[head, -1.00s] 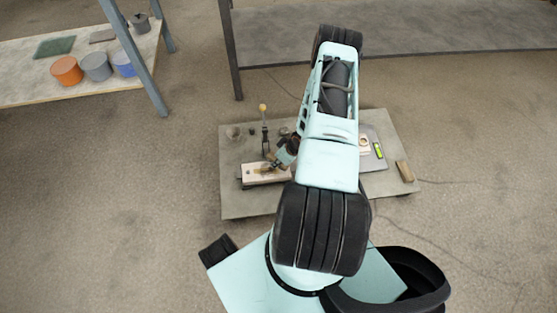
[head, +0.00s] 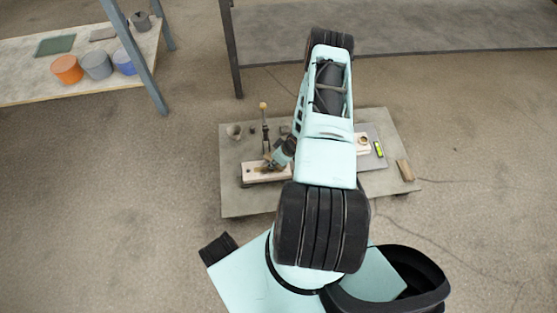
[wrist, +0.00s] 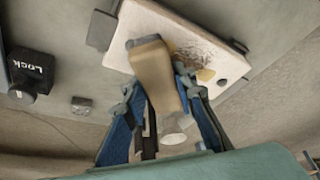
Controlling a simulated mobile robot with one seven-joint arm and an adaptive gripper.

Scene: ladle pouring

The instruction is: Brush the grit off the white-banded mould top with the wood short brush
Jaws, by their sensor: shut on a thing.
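A pale, pinkish-white mould top (head: 252,178) lies at the front left of the low table in the head view. In the wrist view the mould top (wrist: 135,30) fills the upper middle, with dark grit (wrist: 203,52) and a yellowish patch on it. I cannot make out its white band. My gripper (wrist: 157,92) is shut on the wood short brush (wrist: 153,68), whose tan body shows between the blue fingers, over the mould top. I cannot tell whether the bristles touch it. In the head view my gripper (head: 272,161) is small and partly hidden by my arm.
The low table (head: 235,203) also bears an upright stick with a round yellow top (head: 264,107), a small grey cup (head: 235,131), a green-yellow level (head: 378,149) and a wood block (head: 404,170). A black "Lock" piece (wrist: 30,73) stands left in the wrist view.

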